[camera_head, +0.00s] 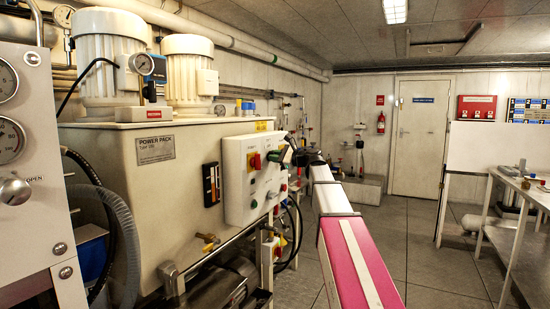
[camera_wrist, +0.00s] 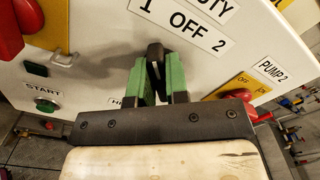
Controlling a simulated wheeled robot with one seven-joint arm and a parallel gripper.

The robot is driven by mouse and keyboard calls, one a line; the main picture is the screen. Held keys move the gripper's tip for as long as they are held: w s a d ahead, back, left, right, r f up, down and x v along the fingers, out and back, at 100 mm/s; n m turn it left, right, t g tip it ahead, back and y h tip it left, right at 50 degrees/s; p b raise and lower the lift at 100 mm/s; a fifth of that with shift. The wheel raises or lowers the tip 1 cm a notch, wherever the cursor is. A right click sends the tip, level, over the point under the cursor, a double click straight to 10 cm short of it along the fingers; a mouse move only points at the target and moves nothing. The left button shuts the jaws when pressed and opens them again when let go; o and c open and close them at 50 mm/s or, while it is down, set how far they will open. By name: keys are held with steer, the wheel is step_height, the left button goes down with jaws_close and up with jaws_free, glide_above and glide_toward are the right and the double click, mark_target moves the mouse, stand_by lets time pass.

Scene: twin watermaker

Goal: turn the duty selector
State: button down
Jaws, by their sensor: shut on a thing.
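The duty selector (camera_wrist: 155,52) is a small black knob on a white panel, below a tilted label (camera_wrist: 185,22) reading "1 OFF 2" in the wrist view. My gripper (camera_wrist: 158,78) has green-padded fingers, one on each side of the knob, and is shut on it. The fingers hide much of the knob, so I cannot tell which mark it points to. In the head view my gripper (camera_head: 300,156) is at the right side of the white control box (camera_head: 236,195), and the knob is hard to make out there.
A green START button (camera_wrist: 46,104) sits at the left of the panel. A yellow-backed PUMP 2 switch (camera_wrist: 240,90) lies close to the right finger. Red-and-yellow switches (camera_head: 254,161) show on the box in the head view. Open floor (camera_head: 420,240) lies to the right.

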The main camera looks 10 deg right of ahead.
steer(key=shift+s+n, duration=0.1)
steer(key=shift+n, duration=0.6)
steer(key=c, duration=1.1)
jaws_free()
steer(key=v, duration=1)
steer(key=shift+s+d, duration=0.25)
steer(key=shift+d, duration=0.1)
steer(key=shift+f, duration=0.1)
